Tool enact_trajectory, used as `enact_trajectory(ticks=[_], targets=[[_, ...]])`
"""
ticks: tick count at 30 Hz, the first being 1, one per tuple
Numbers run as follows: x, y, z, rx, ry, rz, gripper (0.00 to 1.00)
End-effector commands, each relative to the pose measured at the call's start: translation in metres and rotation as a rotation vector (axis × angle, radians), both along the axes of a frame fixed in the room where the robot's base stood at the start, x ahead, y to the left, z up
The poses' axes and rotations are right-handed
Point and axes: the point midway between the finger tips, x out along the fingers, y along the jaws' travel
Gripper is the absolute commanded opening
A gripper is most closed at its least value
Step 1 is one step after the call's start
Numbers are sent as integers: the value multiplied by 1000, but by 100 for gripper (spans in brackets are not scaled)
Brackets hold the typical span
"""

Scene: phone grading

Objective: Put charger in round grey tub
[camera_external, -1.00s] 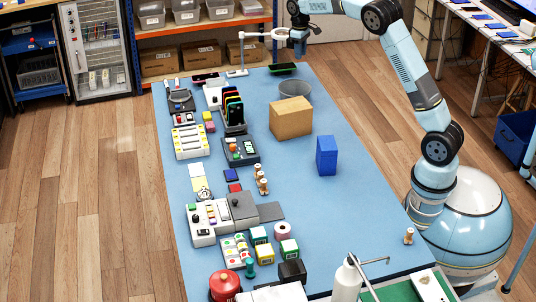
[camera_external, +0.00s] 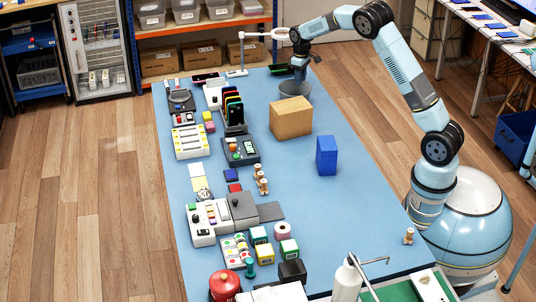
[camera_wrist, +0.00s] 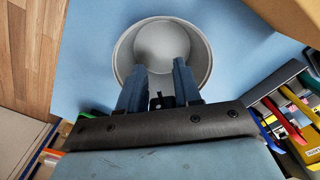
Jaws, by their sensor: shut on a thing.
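The round grey tub (camera_external: 294,91) stands at the far end of the blue table. In the wrist view its pale rim (camera_wrist: 208,62) and inside show beyond my fingers. My gripper (camera_external: 299,74) points down over the tub, its tips at or just above the opening; I cannot tell the exact height. In the wrist view my gripper (camera_wrist: 158,66) has its two blue fingers apart, with a small black thing, apparently the charger (camera_wrist: 162,101), held between them. Most of the charger is hidden by the fingers and the wrist.
A cardboard box (camera_external: 291,118) stands just in front of the tub. A dark phone-like thing (camera_external: 278,69) lies behind it. A rack of phones (camera_external: 233,112) and a blue box (camera_external: 326,155) are nearer. The table's right side is largely clear.

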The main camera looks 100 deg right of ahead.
Motion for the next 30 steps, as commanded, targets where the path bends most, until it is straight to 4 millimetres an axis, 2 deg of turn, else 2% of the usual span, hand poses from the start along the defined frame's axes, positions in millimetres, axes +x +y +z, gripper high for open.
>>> enact_trajectory(ticks=[18, 30], targets=[[0, 0, -60, 1, 1, 1, 3], [0, 0, -86, -1, -1, 1, 3]])
